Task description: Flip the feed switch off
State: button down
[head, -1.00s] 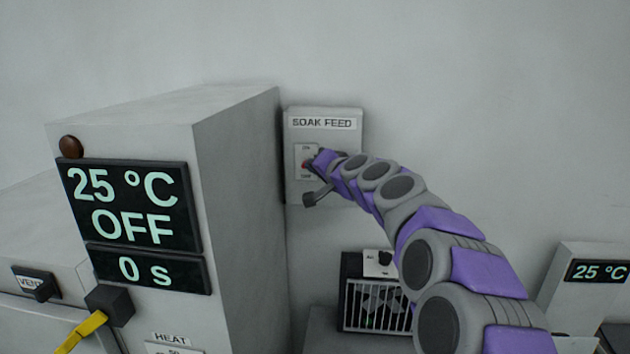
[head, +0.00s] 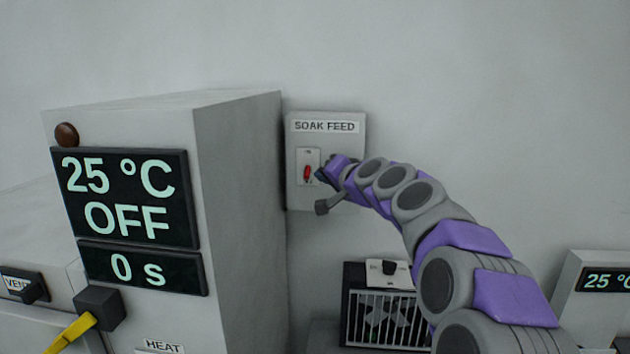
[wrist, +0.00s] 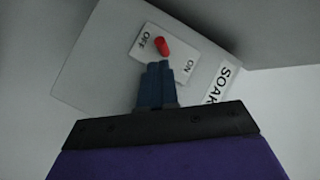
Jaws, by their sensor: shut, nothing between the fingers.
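The feed switch is a small red toggle (head: 307,173) on a white plate on the grey SOAK FEED box (head: 345,127). The toggle sits low on its plate and looks tilted down. In the wrist view the red toggle (wrist: 162,46) lies between the OFF and ON labels and appears to lean to the OFF side. My gripper (head: 321,175) is just right of the toggle, with a small gap. In the wrist view my gripper's dark blue fingers (wrist: 158,68) are together and empty, close to the toggle.
A large grey cabinet (head: 240,200) with a display (head: 125,198) reading 25 °C OFF stands close on the left. A yellow-handled lever (head: 70,333) is on its front. A grilled unit (head: 380,318) is below my arm. Another display box (head: 590,290) is at right.

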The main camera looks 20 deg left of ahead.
jog(key=s+d+f, duration=0.1)
jog(key=s+d, duration=0.5)
jog(key=d, duration=0.3)
jog(key=shift+s+f, duration=0.3)
jog(key=shift+a, duration=0.2)
jog(key=s+d+f+n+g+h, duration=0.2)
jog(key=s+d+f+g, duration=0.15)
jog(key=s+f, duration=0.4)
jog(key=s+d+f+n+g+h, duration=0.2)
jog(key=s+d+f, duration=0.25)
jog(key=s, duration=0.65)
jog(key=s+d+f+m+g+h, duration=0.1)
jog(key=s+d+f+g+h, duration=0.1)
jog(key=s+d+f, duration=0.3)
jog(key=s+d+f+m+g+h, duration=0.1)
jog(key=s+d+f+g+h, duration=0.1)
jog(key=s+d+f, duration=0.4)
jog(key=s+d+f+m+g+h, duration=0.1)
jog(key=s+d+f+h, duration=0.3)
jog(key=s+d, duration=0.7)
jog(key=s+f+g, duration=0.1)
jog(key=s+f, duration=0.1)
jog(key=s, duration=0.2)
jog(key=shift+s+d+g, duration=0.2)
jog(key=shift+s+g, duration=0.1)
jog(key=shift+g, duration=0.05)
